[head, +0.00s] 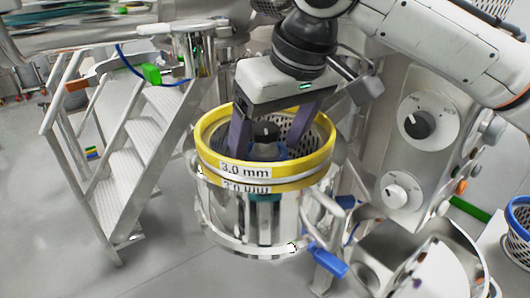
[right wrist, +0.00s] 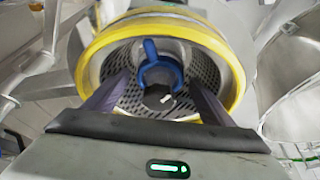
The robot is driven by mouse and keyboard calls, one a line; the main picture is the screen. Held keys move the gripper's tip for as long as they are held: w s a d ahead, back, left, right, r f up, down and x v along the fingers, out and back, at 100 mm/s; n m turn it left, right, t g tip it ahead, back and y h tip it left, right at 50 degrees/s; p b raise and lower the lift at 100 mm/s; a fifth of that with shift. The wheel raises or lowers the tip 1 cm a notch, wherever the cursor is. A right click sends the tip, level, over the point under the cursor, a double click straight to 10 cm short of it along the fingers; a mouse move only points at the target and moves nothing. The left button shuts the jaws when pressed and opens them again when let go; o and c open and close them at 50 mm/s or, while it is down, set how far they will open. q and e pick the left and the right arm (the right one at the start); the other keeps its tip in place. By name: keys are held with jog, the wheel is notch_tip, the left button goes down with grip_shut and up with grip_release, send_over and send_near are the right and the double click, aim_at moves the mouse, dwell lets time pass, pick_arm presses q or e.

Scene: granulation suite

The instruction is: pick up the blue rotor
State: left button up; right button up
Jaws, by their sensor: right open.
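The blue rotor (right wrist: 151,52) sits inside the round sieve basket (right wrist: 203,40) with the yellow rim, around a dark central hub (right wrist: 157,98). In the head view the basket (head: 320,160) carries a "3.0 mm" label, and the rotor is mostly hidden by my gripper and the rim. My right gripper (head: 268,138) points down into the basket from above. Its two fingers are apart, one on each side of the hub, with nothing held between them. In the right wrist view the rotor shows between the fingers of the gripper (right wrist: 158,90). I cannot tell whether a finger touches it.
A metal step stair (head: 150,125) stands to the left. A white machine panel with knobs (head: 415,124) stands close on the right. A blue-handled clamp (head: 326,260) juts out below the basket. A blue-rimmed basket (head: 518,215) is at the far right. Floor at lower left is clear.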

jog(key=c, duration=1.3)
jog(key=shift+r, duration=0.1)
jog(key=shift+c, duration=0.5)
